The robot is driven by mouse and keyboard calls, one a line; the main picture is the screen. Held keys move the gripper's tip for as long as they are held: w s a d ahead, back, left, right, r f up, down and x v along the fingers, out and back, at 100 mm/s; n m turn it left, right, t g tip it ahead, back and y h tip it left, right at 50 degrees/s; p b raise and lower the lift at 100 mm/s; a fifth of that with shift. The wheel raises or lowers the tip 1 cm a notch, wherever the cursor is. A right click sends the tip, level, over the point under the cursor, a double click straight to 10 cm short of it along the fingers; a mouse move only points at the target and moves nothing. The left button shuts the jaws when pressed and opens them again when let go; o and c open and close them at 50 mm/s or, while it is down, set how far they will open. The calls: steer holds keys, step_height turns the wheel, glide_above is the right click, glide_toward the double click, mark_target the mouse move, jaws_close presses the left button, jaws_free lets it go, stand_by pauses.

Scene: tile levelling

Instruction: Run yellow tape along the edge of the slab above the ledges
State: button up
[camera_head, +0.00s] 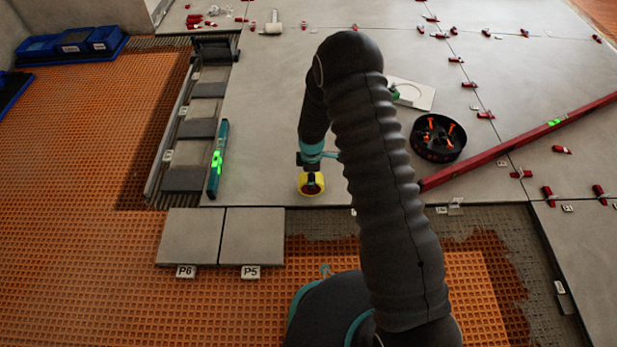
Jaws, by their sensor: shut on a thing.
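My gripper (311,162) is at the front part of the grey slab (265,130), close to its front edge. It is shut on a yellow tape roll (311,178) with a dark red centre, held low by the slab's surface. Whether the roll touches the slab I cannot tell. My arm hides part of the slab and its front edge. No strip of yellow tape shows on the visible part of the edge. I cannot tell for sure which parts are the ledges.
Two loose grey tiles (220,236) marked P6 and P5 lie before the slab. A teal level (217,160) lies at its left. A black bucket (437,138) and a long red straightedge (520,140) lie at right. Several red clips and blue bins (72,42) are farther back.

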steer(key=shift+d+r, duration=0.1)
steer(key=shift+d, duration=0.85)
steer(key=shift+d, duration=0.1)
steer(key=shift+d+f, duration=0.15)
steer(key=shift+d, duration=1.4)
steer(key=shift+d+f, duration=0.1)
steer(key=shift+d, duration=2.8)
steer(key=shift+d+r, duration=0.1)
steer(key=shift+d+r, duration=0.1)
steer(key=shift+d, duration=1.25)
steer(key=shift+d+f, duration=0.15)
steer(key=shift+d, duration=1.45)
steer(key=shift+d+f, duration=0.1)
steer(key=shift+d, duration=1.45)
steer(key=shift+d+r, duration=0.1)
steer(key=shift+d, duration=1.3)
